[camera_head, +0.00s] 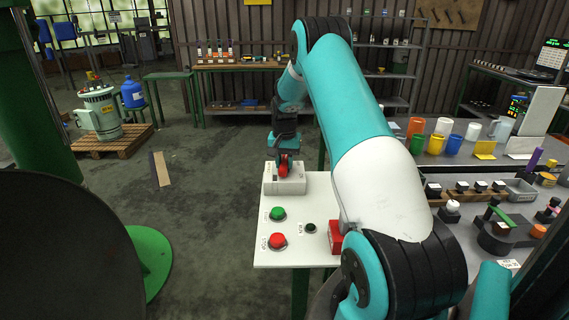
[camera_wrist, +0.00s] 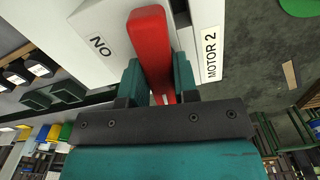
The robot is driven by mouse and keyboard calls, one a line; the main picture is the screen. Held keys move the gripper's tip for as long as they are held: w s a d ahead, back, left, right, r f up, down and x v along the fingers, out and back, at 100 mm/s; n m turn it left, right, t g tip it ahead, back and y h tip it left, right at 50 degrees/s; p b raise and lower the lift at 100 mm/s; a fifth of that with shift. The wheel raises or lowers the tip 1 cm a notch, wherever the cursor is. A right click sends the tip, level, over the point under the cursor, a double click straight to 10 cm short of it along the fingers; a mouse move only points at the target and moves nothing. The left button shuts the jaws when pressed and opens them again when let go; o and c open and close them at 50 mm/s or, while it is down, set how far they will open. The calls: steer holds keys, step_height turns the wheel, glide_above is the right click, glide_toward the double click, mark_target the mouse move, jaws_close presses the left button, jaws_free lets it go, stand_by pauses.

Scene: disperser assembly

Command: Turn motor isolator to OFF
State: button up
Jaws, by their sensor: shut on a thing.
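The motor isolator is a pale grey box (camera_head: 290,187) at the back of a white panel (camera_head: 330,200). Its red handle (camera_head: 284,170) shows in front of my gripper (camera_head: 284,152). In the wrist view the red handle (camera_wrist: 149,40) runs lengthwise between the green fingers of my gripper (camera_wrist: 157,75), which is shut on it. The white box (camera_wrist: 80,35) around it carries a "MOTOR 2" label (camera_wrist: 209,53) on the right and a label reading like "NO" (camera_wrist: 100,46) on the left. An OFF mark is not legible.
A green button (camera_head: 277,214), a red button (camera_head: 277,240), a small dark button (camera_head: 310,228) and a red block (camera_head: 335,238) are on the white panel. A bench with cups (camera_head: 435,144) and small parts stands to the right. Open floor lies left, with a motor on a pallet (camera_head: 100,112).

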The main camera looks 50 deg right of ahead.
mark_target(284, 162)
steer(key=shift+n, duration=0.8)
steer(key=o, duration=0.9)
step_height(284, 162, up, 18)
steer(key=b, duration=0.3)
steer(key=shift+f, duration=0.25)
steer(key=shift+a, duration=0.1)
